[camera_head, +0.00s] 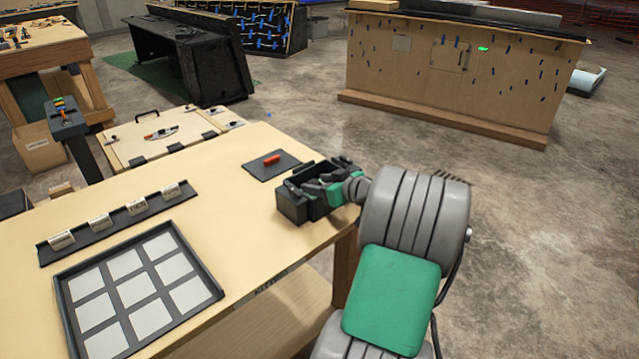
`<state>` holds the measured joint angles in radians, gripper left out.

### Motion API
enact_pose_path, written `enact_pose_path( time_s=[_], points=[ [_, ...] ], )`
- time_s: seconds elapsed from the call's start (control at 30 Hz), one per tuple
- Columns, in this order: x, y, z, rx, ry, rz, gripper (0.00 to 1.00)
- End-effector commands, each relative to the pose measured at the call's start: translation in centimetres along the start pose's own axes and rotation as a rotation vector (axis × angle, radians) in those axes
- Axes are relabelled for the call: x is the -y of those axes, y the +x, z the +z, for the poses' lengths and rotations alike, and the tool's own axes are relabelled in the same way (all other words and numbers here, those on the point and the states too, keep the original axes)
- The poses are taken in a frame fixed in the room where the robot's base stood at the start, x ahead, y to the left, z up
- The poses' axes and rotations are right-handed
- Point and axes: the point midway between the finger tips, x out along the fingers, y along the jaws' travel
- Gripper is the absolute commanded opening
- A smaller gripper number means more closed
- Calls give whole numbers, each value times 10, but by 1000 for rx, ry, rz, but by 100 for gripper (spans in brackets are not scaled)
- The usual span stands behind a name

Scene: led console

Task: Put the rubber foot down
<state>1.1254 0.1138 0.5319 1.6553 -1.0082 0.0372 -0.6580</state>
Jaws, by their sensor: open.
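My gripper (312,186) is at the right end of the light wood table (230,205), low over a small black open box (293,208). Its dark fingers are apart and overlap the box in the picture. No rubber foot can be made out; dark shapes at the box and fingers blend together, so I cannot tell whether one lies there. A dark mat (257,172) with a red piece (271,159) on it lies just behind and left of the gripper.
A dark tray (213,283) with pale square pads lies at the front left. A black rail (115,230) with several labelled blocks stands behind it. The table middle is bare. A wood panel (180,133) with latches is beyond, and a large wooden console (400,85) stands behind.

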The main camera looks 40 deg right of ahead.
Motion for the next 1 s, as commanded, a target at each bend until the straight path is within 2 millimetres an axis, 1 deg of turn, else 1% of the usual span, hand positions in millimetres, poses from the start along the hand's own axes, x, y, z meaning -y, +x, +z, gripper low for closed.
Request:
enact_pose_path(
  time_s=[0.17,0.3,0.4,0.5,0.63,1.0],
  points=[
    [-3,-38,0,-1,-1,9,52],
    [-2,-76,0,-2,0,8,52],
    [-2,-98,0,-1,-1,7,52],
    [-2,-112,0,-1,0,5,52],
    [0,-120,0,0,0,2,52],
    [0,-120,0,-1,-1,1,52]
  ],
)
